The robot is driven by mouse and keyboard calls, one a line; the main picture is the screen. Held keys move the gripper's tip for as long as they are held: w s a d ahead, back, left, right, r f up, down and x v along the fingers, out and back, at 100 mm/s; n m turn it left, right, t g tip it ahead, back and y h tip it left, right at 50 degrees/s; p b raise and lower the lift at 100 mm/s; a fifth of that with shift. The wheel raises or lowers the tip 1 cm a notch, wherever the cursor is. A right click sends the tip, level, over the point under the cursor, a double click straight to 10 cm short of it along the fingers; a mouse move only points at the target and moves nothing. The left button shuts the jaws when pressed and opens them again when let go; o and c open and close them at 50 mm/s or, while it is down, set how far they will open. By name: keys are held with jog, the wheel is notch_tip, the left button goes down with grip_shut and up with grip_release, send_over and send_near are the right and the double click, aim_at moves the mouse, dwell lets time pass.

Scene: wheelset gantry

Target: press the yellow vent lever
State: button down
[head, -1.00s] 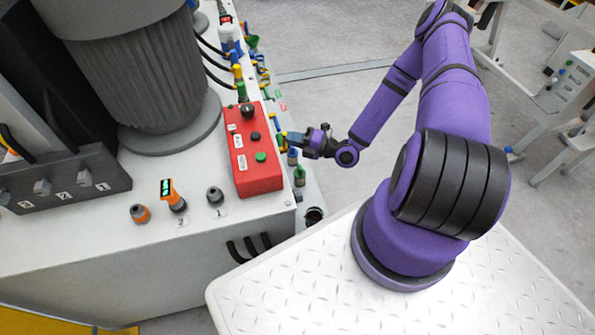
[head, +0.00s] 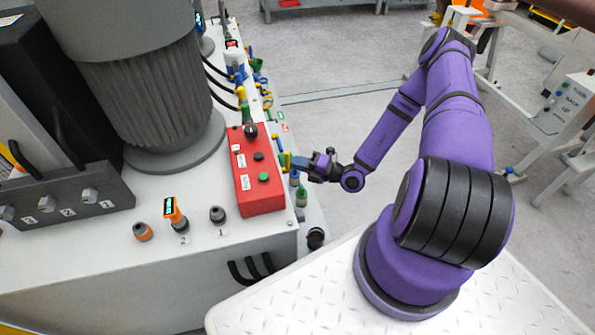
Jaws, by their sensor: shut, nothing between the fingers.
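My gripper (head: 290,162) is beside the right edge of the red control box (head: 261,192), over the right side of the white cabinet. Its fingers look shut and empty. Other small yellow parts (head: 241,94) stand on fittings farther back along the same cabinet edge.
The red box carries a black knob (head: 251,130) and a green button (head: 263,177). A green-topped fitting (head: 301,196) stands just in front of my gripper. A grey ribbed motor (head: 150,110) stands to the left. Open floor (head: 330,120) lies behind my arm.

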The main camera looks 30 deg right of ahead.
jog(key=a+v, duration=0.1)
jog(key=v, duration=1)
jog(key=shift+s+r, duration=0.2)
jog(key=shift+s, duration=0.2)
jog(key=shift+d, duration=0.1)
jog(key=a+r+n+g+h, duration=0.1)
jog(key=a+r+n+g, duration=0.2)
jog(key=r+n+g, duration=0.8)
jog(key=a+r+n+g+h, duration=0.1)
jog(key=a+r+n+g, duration=0.25)
jog(key=r+n, duration=1.3)
jog(key=s+a+r+n+t+h, duration=0.1)
jog(key=s+r+n+t+h, duration=0.2)
jog(key=s+r+n+h, duration=0.2)
jog(key=s+a+r+n+t+h, duration=0.2)
jog(key=s+r+n+h, duration=0.3)
jog(key=s+r+n, duration=0.6)
jog(key=shift+a+r+n+t, duration=0.25)
jog(key=shift+r+n+t, duration=0.35)
jog(key=shift+r, duration=3.2)
